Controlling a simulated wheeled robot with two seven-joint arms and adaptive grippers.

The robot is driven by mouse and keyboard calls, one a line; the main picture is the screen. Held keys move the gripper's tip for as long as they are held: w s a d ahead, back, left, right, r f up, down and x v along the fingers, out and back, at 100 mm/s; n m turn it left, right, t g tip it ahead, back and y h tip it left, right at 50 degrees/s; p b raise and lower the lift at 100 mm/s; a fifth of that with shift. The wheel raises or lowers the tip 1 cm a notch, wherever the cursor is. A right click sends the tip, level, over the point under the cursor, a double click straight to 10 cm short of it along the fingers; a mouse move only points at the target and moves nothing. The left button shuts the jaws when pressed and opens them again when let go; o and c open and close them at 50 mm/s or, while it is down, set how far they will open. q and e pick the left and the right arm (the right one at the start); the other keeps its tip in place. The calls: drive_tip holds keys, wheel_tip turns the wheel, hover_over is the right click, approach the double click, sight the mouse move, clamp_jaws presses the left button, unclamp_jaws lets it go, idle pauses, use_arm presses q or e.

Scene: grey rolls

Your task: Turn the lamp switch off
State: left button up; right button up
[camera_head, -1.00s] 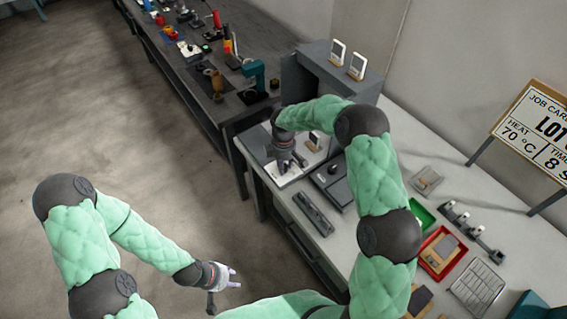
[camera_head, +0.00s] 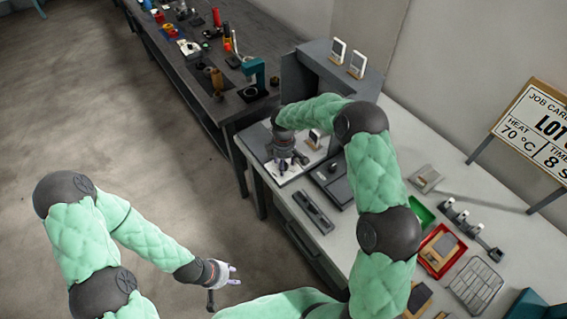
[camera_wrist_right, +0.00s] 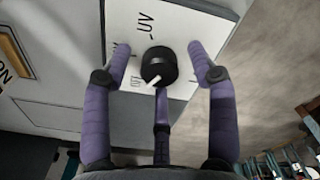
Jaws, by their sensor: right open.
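The lamp switch seems to be the round black knob (camera_wrist_right: 158,66) with a white pointer, on a white panel (camera_wrist_right: 188,22) marked "UV" in the right wrist view. The pointer faces down and left; the smaller markings are hard to read. My right gripper (camera_wrist_right: 160,68) is open, its purple fingers spread around the knob with gaps at both sides. Whether the lower finger touches the knob I cannot tell. In the head view my right gripper (camera_head: 284,166) is over the white panel and hides the knob. My left gripper (camera_head: 236,276) is open and empty, away from the bench.
A grey cabinet (camera_head: 330,68) stands behind the panel with small white-framed items on top. A dark box (camera_head: 335,180) and a dark bar (camera_head: 313,212) lie near the right gripper. A red tray (camera_head: 440,250) and a wire rack (camera_head: 477,288) are further right.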

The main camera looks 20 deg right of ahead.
wheel_tip(320, 180, up, 12)
idle(0.6)
drive_tip(key=shift+f, duration=0.1)
idle(0.4)
